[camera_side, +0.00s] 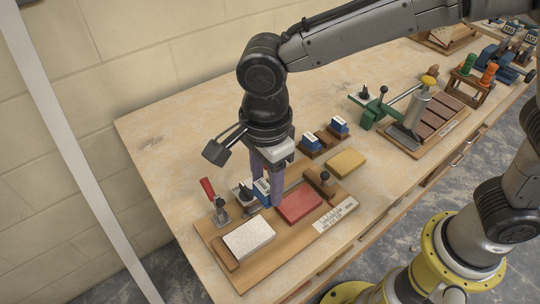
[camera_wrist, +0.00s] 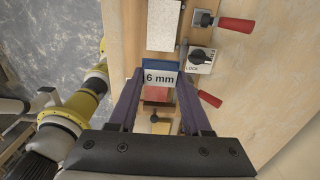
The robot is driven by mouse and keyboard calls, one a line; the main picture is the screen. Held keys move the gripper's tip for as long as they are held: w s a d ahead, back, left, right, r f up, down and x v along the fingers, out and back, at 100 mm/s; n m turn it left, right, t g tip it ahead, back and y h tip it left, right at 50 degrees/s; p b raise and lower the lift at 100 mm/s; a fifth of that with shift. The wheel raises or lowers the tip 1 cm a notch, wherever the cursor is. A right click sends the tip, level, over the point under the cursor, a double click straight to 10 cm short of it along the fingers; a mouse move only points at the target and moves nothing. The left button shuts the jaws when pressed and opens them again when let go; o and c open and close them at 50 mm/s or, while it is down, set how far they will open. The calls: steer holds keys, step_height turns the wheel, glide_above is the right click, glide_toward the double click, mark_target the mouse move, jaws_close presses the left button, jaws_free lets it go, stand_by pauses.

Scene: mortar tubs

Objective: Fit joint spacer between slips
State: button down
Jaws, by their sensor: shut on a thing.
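My gripper (camera_side: 266,190) is shut on a blue spacer with a white label (camera_side: 262,187), low over a wooden fixture board. In the wrist view, the spacer (camera_wrist: 161,78) reads "6 mm" and sits between my fingers (camera_wrist: 161,92). A speckled white slip (camera_side: 249,239) and a red slip (camera_side: 299,205) lie on the board with a gap between them. In the wrist view, the spacer lies between the white slip (camera_wrist: 162,27) and the partly hidden red slip (camera_wrist: 155,94). I cannot tell whether its lower edge is in the gap.
A red-handled clamp (camera_side: 208,190) and a black LOCK knob (camera_wrist: 197,56) stand beside the slips. Two more blue spacers (camera_side: 310,141) (camera_side: 339,125) sit in wooden holders behind. A yellow block (camera_side: 346,163) lies nearby. The table's left part is clear.

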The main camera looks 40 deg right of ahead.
mark_target(267, 223)
steer(key=shift+f, duration=4.95)
steer(key=shift+f, duration=0.1)
steer(key=shift+c, duration=1.3)
jaws_free()
steer(key=shift+o, duration=0.3)
steer(key=shift+o, duration=1)
steer(key=shift+r, duration=3.5)
